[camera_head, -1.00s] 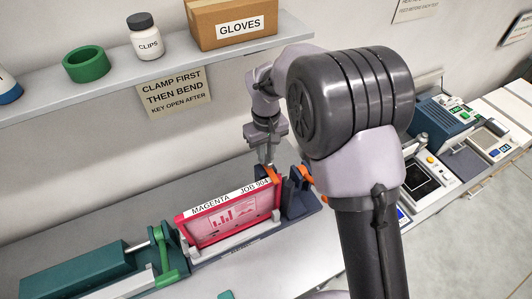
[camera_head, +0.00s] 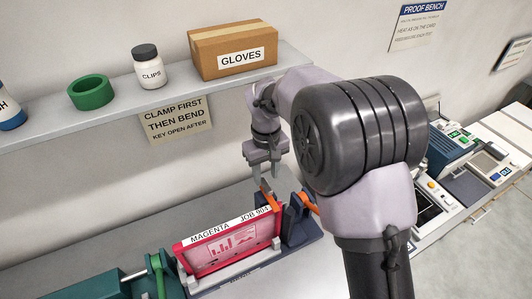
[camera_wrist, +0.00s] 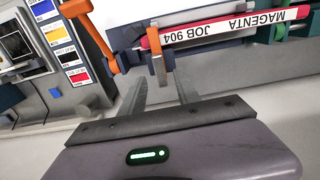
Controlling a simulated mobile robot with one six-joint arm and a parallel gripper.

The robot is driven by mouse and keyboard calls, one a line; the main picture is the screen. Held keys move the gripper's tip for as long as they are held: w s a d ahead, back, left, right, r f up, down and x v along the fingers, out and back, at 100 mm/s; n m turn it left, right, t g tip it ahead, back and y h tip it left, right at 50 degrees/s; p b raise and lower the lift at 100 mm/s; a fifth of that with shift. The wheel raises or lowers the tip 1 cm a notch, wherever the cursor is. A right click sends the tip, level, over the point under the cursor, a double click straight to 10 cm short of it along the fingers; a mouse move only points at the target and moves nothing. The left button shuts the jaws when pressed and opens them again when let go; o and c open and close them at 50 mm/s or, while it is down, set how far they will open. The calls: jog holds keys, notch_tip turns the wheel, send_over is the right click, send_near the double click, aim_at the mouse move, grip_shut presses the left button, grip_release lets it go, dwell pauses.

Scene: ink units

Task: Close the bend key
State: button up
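The magenta plate, labelled MAGENTA JOB 904 (camera_head: 228,244), stands upright in the blue bending unit (camera_head: 301,220). An orange lever (camera_head: 268,192) rises at the plate's right end, and an orange curved handle (camera_head: 309,203) is on the unit just right of it. I cannot tell for sure which is the bend key. My gripper (camera_head: 268,176) points down above the orange lever. Its fingers are apart and empty. In the wrist view, the lever (camera_wrist: 156,42) appears ahead of the open fingers (camera_wrist: 160,85), apart from them, with the handle (camera_wrist: 76,9) at upper left.
A green unit (camera_head: 107,285) adjoins the plate holder at left. A shelf (camera_head: 120,112) above carries a green roll (camera_head: 92,92), a CLIPS jar (camera_head: 148,68) and a GLOVES box (camera_head: 235,46). A sign (camera_head: 176,119) hangs below it. More equipment (camera_head: 452,152) stands at right.

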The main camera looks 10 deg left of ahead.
aim_at(266, 184)
notch_tip(266, 184, up, 14)
jog(key=p, duration=0.1)
